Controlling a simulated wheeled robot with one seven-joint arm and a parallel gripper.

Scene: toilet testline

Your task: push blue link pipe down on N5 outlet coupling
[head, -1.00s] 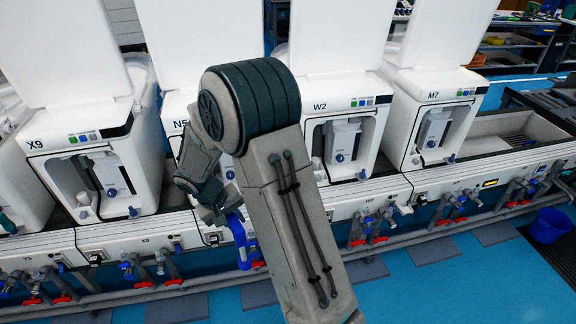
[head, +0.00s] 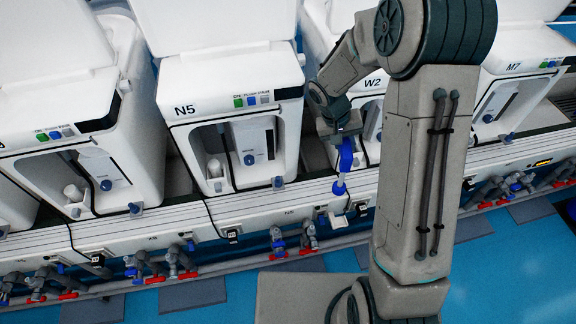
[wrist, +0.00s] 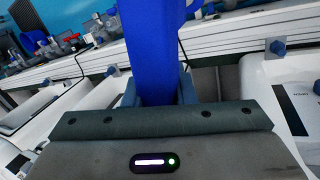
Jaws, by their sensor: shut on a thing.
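My gripper (head: 343,132) is shut on the blue link pipe (head: 346,158) in the head view. It holds the pipe in the air, to the right of the N5 unit (head: 228,92) and in front of W2. The pipe's lower end points down toward the white ledge. In the wrist view the pipe (wrist: 153,48) rises large between the fingers (wrist: 158,94). A blue fitting (head: 278,182) sits at the lower right front of N5, apart from the pipe. I cannot tell for sure which fitting is the N5 outlet coupling.
Valves with blue tops and red handles (head: 278,242) line the pipe rail below the ledge. The W2 unit (head: 374,84) stands close beside my gripper. The M7 unit (head: 520,75) is farther right. Blue floor (head: 215,300) lies in front.

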